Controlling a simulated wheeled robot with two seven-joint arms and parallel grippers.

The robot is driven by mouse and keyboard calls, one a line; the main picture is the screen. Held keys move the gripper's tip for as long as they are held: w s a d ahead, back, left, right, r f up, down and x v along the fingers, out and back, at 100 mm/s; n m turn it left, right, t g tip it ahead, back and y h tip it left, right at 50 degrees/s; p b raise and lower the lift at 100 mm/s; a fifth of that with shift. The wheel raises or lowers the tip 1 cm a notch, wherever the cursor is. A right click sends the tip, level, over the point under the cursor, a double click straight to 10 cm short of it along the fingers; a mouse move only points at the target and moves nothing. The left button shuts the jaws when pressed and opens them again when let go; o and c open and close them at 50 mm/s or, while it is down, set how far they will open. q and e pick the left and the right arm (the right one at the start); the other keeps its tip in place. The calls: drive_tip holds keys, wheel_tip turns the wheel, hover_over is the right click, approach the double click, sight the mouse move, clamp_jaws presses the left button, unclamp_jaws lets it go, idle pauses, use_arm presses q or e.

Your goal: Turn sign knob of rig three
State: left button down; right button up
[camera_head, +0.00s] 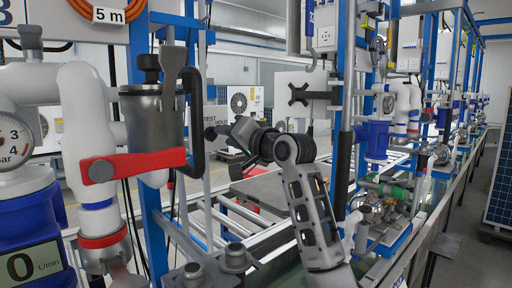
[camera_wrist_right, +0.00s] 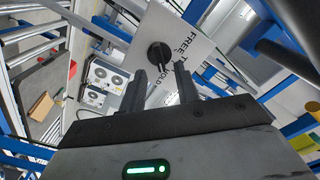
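In the head view my right gripper (camera_head: 228,132) points left towards the sign (camera_head: 217,116), which is partly hidden by a blue post and black pipe. My left gripper is in neither view.
A metal vessel (camera_head: 150,122) with a red lever (camera_head: 135,164) and a gauge (camera_head: 12,142) stand close on the left. Blue uprights (camera_head: 142,210) and a black pipe (camera_head: 196,115) run near the sign. More rigs (camera_head: 400,110) line the right.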

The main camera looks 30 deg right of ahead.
use_arm(q)
drive_tip(key=b, duration=0.1)
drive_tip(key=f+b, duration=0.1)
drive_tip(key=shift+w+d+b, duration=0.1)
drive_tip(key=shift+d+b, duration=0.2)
use_arm(e)
drive_tip(key=s+d, duration=0.1)
drive_tip(key=s, duration=1.1)
drive_tip(key=shift+s+d, duration=0.15)
drive_tip(key=shift+d, duration=0.2)
drive_tip(key=shift+f, duration=0.1)
